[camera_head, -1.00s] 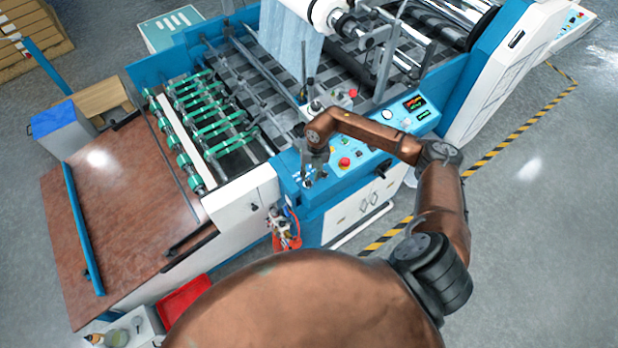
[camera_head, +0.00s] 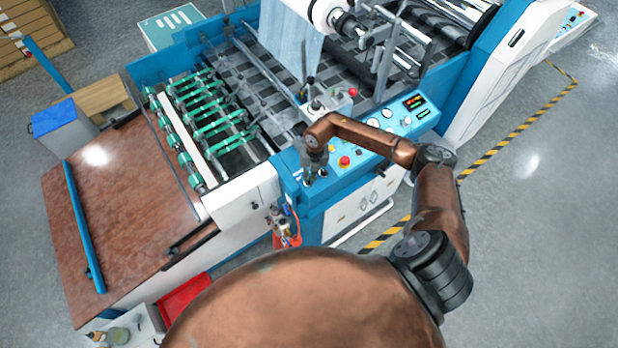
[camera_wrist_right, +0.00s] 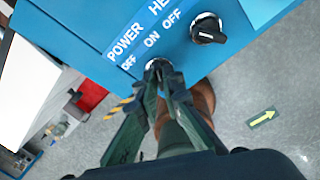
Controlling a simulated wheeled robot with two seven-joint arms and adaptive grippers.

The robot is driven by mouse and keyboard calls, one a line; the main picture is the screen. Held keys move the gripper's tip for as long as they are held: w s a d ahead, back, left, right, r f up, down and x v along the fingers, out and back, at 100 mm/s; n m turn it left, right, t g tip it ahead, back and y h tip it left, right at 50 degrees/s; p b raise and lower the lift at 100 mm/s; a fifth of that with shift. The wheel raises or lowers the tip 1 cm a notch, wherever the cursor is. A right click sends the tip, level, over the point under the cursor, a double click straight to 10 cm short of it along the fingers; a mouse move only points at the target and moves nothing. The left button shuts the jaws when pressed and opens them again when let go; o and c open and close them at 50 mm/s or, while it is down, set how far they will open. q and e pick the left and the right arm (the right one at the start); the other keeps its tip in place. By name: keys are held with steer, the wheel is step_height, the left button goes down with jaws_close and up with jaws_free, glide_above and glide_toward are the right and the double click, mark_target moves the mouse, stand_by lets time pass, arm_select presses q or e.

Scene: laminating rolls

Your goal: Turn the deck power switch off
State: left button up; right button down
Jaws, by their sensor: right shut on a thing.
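The power switch (camera_wrist_right: 158,66) is a small dark knob on the blue deck panel, under the white POWER label with OFF and ON marks, in the right wrist view. My right gripper (camera_wrist_right: 160,76) is shut on this knob, its two fingertips on either side of it. The fingers hide much of the knob, so its exact angle is hard to read. In the head view my right gripper (camera_head: 315,175) reaches down to the left end of the control panel (camera_head: 345,178). My left gripper is in neither view.
A second black knob (camera_wrist_right: 208,30), by a partly cut-off label starting HE, sits close beside the gripper. A red button (camera_head: 345,161) and a display (camera_head: 414,101) lie further right on the panel. Rollers with green parts (camera_head: 215,120) are left of the arm.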

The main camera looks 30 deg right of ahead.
stand_by(0.4)
steer(key=n+b, duration=0.5)
steer(key=shift+a+f+h, duration=0.1)
steer(key=shift+f+h, duration=0.1)
steer(key=shift+h, duration=0.2)
steer(key=n+b, duration=0.3)
steer(key=shift+a+n+h, duration=0.1)
steer(key=shift+n+h, duration=0.2)
steer(key=shift+r+n+h+b, duration=0.15)
steer(key=shift+n+h+b, duration=0.15)
steer(key=shift+n+b, duration=1.15)
steer(key=shift+n, duration=0.25)
steer(key=c, duration=2.1)
jaws_free()
